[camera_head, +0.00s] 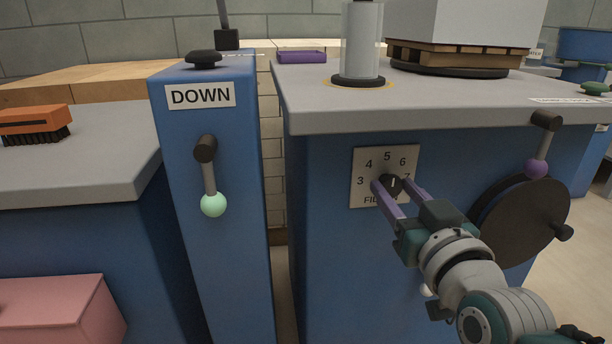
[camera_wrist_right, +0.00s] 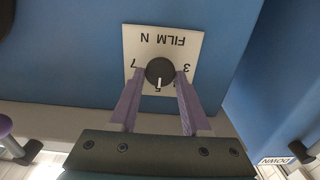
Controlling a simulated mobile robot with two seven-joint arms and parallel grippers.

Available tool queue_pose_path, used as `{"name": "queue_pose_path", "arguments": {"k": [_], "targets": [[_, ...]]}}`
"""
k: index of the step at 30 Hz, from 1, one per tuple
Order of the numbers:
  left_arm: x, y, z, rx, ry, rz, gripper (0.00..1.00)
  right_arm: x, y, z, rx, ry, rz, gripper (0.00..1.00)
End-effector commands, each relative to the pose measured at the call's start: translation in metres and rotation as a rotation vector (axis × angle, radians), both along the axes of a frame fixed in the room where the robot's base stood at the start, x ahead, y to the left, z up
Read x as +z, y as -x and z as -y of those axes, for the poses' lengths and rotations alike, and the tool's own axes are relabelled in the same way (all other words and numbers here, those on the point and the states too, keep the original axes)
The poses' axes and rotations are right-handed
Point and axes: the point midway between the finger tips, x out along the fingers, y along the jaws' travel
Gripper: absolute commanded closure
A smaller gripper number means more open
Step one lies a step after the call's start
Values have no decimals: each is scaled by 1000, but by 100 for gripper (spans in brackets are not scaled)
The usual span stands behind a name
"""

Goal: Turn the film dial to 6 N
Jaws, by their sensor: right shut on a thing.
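The film dial is a dark round knob (camera_head: 393,185) on a pale square plate (camera_head: 371,163) on the front of the blue cabinet. In the head view the plate shows the figures 3, 4, 5, 6 and part of a 7. My right gripper (camera_head: 393,187) has its purple fingers on either side of the knob and is shut on it. The wrist view shows the knob (camera_wrist_right: 160,69) upside down between the fingers, its white mark pointing at 5. There the fingers hide 4 and 6. My left gripper is not in view.
A black disc wheel (camera_head: 520,222) and a purple-knobbed lever (camera_head: 537,166) are to the right of the plate. A blue post with a DOWN label (camera_head: 200,95) and a green-knobbed lever (camera_head: 212,203) stands left. The grey worktop (camera_head: 440,108) overhangs the dial.

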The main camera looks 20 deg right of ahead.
Motion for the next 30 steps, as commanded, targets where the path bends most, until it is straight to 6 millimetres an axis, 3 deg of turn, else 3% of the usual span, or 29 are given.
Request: {"name": "queue_pose_path", "arguments": {"k": [5,17,30], "targets": [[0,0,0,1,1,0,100,0,0,0,0,0,0,100],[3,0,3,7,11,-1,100,0,0,0,1,-55,12,100],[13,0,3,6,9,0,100,1,0,2,0,-376,90,100]]}}
